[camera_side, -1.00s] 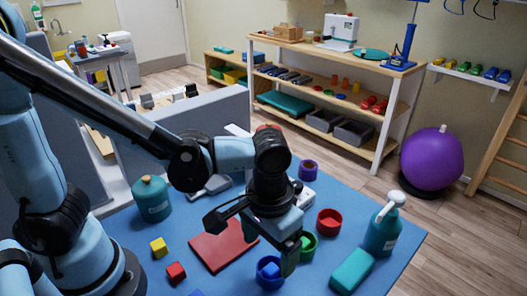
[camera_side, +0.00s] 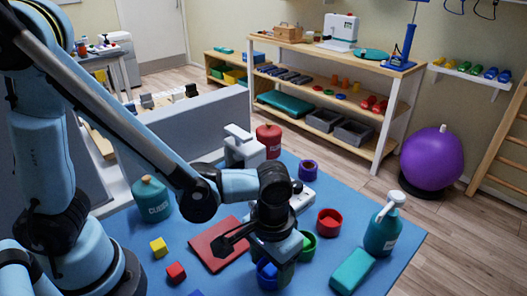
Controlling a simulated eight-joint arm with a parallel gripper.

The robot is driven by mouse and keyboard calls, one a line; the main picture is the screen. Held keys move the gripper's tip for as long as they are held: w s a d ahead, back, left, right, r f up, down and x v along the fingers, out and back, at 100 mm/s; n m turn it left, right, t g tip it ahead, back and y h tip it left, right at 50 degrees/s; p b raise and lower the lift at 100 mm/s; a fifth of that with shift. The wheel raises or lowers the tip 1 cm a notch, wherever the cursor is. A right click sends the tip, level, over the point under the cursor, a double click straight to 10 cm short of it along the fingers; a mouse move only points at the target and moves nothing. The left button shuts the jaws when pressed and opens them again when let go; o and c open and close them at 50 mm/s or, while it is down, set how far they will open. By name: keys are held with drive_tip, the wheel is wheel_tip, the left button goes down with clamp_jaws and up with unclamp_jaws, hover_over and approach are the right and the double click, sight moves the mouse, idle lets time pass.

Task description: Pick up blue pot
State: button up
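The blue pot (camera_side: 262,283) stands on the blue table mat near the front edge, with a blue block (camera_side: 268,269) showing in its mouth. My gripper (camera_side: 256,264) is pointed down just above and around the pot, with its fingers spread apart. One finger is to the left over the red board, and the other is at the pot's right side. The gripper body hides part of the pot. I cannot tell whether a finger touches it.
A green pot (camera_side: 308,246) stands close behind, right of the gripper. A red pot (camera_side: 329,222), a purple pot (camera_side: 308,170), a teal pump bottle (camera_side: 382,232) and a teal block (camera_side: 351,271) are farther right. A red board (camera_side: 209,246) and small cubes lie left.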

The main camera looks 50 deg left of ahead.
drive_tip(key=c, duration=0.6)
drive_tip(key=shift+r, duration=0.15)
